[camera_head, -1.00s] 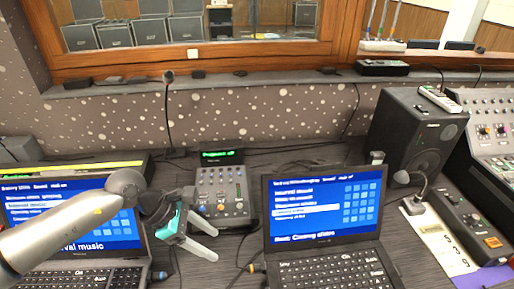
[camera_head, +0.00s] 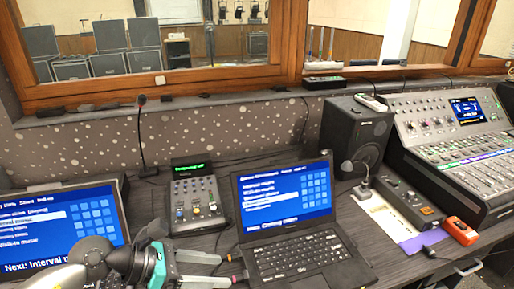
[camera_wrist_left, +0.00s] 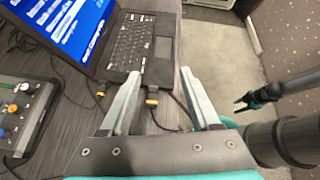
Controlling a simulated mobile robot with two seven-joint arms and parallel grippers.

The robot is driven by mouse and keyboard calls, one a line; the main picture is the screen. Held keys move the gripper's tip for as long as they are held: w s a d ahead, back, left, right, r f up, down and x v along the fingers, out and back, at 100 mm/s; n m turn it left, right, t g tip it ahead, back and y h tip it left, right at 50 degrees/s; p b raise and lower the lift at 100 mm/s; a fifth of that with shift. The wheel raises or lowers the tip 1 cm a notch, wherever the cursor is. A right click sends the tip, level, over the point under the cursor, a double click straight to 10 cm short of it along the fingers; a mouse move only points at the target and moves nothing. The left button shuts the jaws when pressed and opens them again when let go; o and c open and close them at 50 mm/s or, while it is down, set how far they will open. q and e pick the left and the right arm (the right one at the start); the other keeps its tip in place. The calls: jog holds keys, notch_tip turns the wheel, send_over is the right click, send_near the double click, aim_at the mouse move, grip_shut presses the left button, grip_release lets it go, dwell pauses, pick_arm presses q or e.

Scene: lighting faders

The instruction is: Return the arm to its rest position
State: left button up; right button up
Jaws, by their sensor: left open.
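My left gripper (camera_head: 212,270) is low in the head view, between the left laptop and the right laptop. Its teal body and two grey fingers show; the fingers are apart with nothing between them. In the left wrist view the open fingers (camera_wrist_left: 161,80) point toward the right laptop's edge and cables. A small fader box (camera_head: 196,200) with coloured knobs stands behind the gripper in the head view, apart from it. It also shows at the left of the wrist view (camera_wrist_left: 22,105). A dark and teal gripper, apparently my right one (camera_wrist_left: 252,99), hangs over the floor; its jaw state is unclear.
The right laptop (camera_head: 297,250) stands open right of the gripper; the left laptop (camera_head: 65,232) is partly behind my arm. A gooseneck microphone (camera_head: 141,135), a speaker (camera_head: 357,137), a large mixer (camera_head: 455,150) and an orange device (camera_head: 460,230) occupy the desk. Carpeted floor (camera_wrist_left: 225,65) is clear.

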pick_arm(q)
jog(key=w+d+r+n+t+h, duration=0.2)
jog(key=d+r+n+t+h, duration=0.25)
jog(key=r+n, duration=0.35)
jog(key=w+a+r+n+t+y, duration=0.2)
jog(key=a+r+n+t+y, duration=0.25)
jog(key=n+t, duration=0.55)
jog(key=s+a+f+n+g+y, duration=0.25)
jog(key=a+f+n+y, duration=0.7)
jog(key=n, duration=0.95)
jog(key=s+d+f+n+g+y, duration=0.1)
jog(key=s+f+n+g, duration=0.45)
jog(key=s, duration=0.45)
jog(key=s+d+f+n+g, duration=0.1)
jog(key=s+f+n+g, duration=0.3)
jog(key=s+f+g, duration=0.4)
jog(key=s+f, duration=0.3)
jog(key=f, duration=1.8)
jog(key=s+a+f+g, duration=0.1)
jog(key=s+a+f, duration=0.1)
jog(key=s+f, duration=1.1)
jog(key=shift+s+a+f+m, duration=0.25)
jog(key=shift+s+f+m, duration=0.1)
jog(key=shift+s, duration=0.85)
pick_arm(e)
jog(key=shift+w+a, duration=0.1)
jog(key=shift+w, duration=0.2)
